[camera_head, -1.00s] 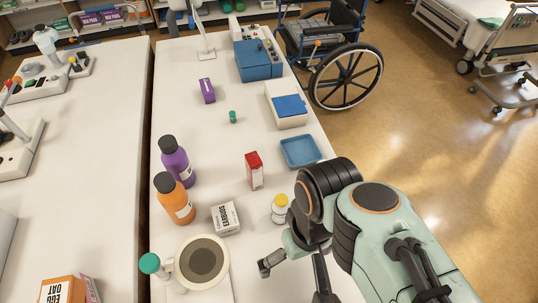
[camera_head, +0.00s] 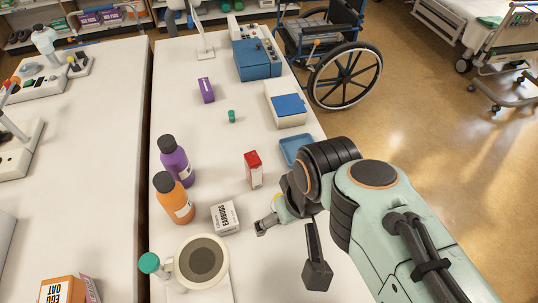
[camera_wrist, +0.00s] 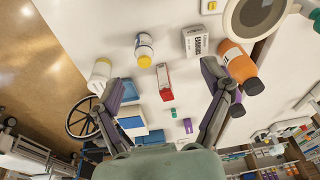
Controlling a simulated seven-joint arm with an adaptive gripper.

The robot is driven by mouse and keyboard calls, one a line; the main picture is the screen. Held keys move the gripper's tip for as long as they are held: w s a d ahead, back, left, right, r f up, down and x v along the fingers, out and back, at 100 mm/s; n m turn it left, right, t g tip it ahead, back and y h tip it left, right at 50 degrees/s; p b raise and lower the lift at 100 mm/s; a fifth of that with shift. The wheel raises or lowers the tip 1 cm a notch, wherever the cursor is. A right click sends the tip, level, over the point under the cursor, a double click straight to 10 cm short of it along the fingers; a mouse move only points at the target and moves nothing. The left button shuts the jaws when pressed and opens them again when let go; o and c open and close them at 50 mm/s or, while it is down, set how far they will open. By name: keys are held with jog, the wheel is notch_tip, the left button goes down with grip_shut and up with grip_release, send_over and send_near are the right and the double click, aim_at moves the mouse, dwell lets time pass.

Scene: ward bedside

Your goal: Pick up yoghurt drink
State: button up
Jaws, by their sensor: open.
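I cannot tell for sure which item is the yoghurt drink. In the wrist view, a small white bottle (camera_wrist: 144,45) with a yellow cap and blue-printed label stands beyond the fingertips. I see no contact with either bottle.
An earbuds box (camera_head: 226,217) and a red-white carton (camera_head: 254,170) stand close by. Orange (camera_head: 174,200) and purple (camera_head: 176,162) bottles stand left, and a round-topped device (camera_head: 203,262) in front. A blue tray (camera_head: 296,148) lies behind my arm. The table's middle is fairly clear.

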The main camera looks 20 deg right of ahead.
jog(key=w+d+f, duration=0.1)
jog(key=w, duration=0.7)
jog(key=shift+m+g+h, duration=0.3)
jog(key=shift+g+h, duration=0.1)
jog(key=shift+g, duration=0.3)
jog(key=w+f, duration=0.2)
jog(key=f, duration=0.1)
jog(key=w+d+f, duration=0.1)
jog(key=w+f, duration=0.1)
jog(key=f, duration=0.2)
jog(key=w+d+f, duration=0.1)
jog(key=w+f, duration=0.1)
jog(key=f, duration=0.1)
jog(key=shift+d+f, duration=0.2)
jog(key=shift+g, duration=0.5)
jog(key=f, duration=0.3)
jog(key=s+f, duration=0.1)
jog(key=f, duration=0.5)
jog(key=shift+s+f, duration=0.15)
jog(key=shift+f, duration=0.15)
jog(key=c, duration=1.3)
